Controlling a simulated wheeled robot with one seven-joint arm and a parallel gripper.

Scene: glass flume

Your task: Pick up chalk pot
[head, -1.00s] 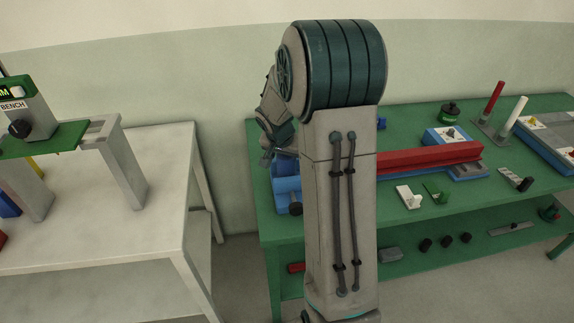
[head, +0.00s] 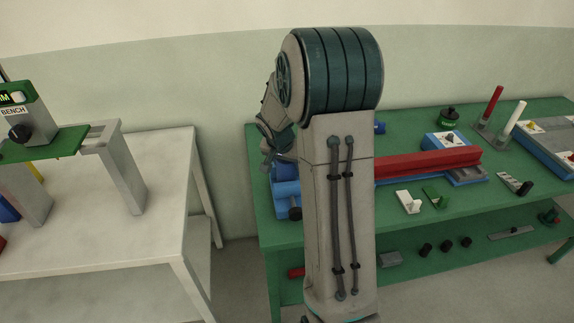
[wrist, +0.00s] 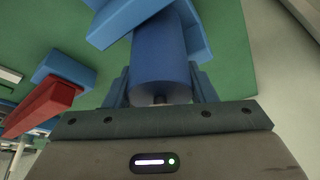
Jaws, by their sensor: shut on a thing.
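My gripper (wrist: 160,90) is shut on a blue cylinder (wrist: 160,55) in the wrist view. A finger lies on each side of it, and a small dark round part shows at its near end. I cannot tell from its look whether this is the chalk pot. In the head view my arm hides most of the gripper and what it holds. A small dark green pot with a black top (head: 447,117) stands at the back of the green bench; its label is too small to read.
The green bench (head: 470,214) carries a blue fixture (head: 285,178) beside my arm, a red bar (head: 430,160), small white and green pieces, and red and white rods. A white table (head: 165,165) stands left, with a floor gap between. Blue blocks (wrist: 135,15) lie close beyond the held cylinder.

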